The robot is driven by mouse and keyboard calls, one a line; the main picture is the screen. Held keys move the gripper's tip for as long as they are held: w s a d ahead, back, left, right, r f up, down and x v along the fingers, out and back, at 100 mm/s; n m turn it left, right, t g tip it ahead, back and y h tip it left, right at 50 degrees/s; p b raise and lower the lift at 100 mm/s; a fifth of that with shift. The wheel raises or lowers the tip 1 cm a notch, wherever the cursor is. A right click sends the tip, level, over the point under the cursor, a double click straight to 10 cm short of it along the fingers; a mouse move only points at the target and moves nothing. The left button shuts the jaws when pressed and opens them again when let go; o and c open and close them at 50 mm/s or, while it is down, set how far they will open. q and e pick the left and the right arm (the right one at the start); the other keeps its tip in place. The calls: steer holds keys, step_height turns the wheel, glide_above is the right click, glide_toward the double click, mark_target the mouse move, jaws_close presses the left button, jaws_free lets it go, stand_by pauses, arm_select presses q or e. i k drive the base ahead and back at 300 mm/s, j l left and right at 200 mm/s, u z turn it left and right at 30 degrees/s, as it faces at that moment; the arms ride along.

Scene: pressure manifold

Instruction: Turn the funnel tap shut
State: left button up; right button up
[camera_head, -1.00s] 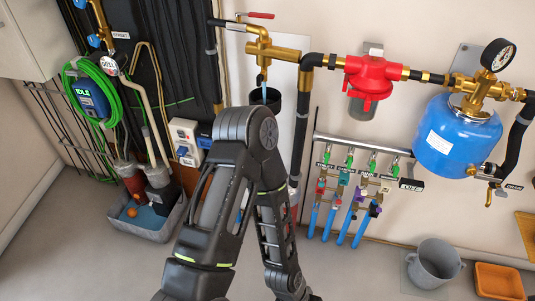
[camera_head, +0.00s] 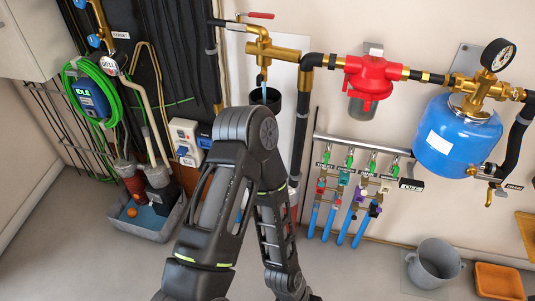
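A brass tap (camera_head: 272,50) is on the wall at the top middle. A lever with a red grip (camera_head: 260,15) lies about level above it. The tap's spout points down over a black funnel (camera_head: 272,99). A pale blue streak that looks like water (camera_head: 264,88) runs from the spout into the funnel. One of my arms bends up in front, its elbow just below the funnel and hiding the pipe under it. Neither gripper shows, and nothing of mine is seen touching the lever.
A red filter housing (camera_head: 368,78) and a blue tank (camera_head: 457,135) with a gauge (camera_head: 497,55) are to the right. Below them hangs a manifold (camera_head: 362,145) with several green taps. A grey bucket (camera_head: 435,263) and orange tray (camera_head: 498,281) stand at lower right. A grey basin (camera_head: 160,232) is at left.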

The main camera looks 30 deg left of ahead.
mark_target(260, 78)
steer(key=u, duration=1.25)
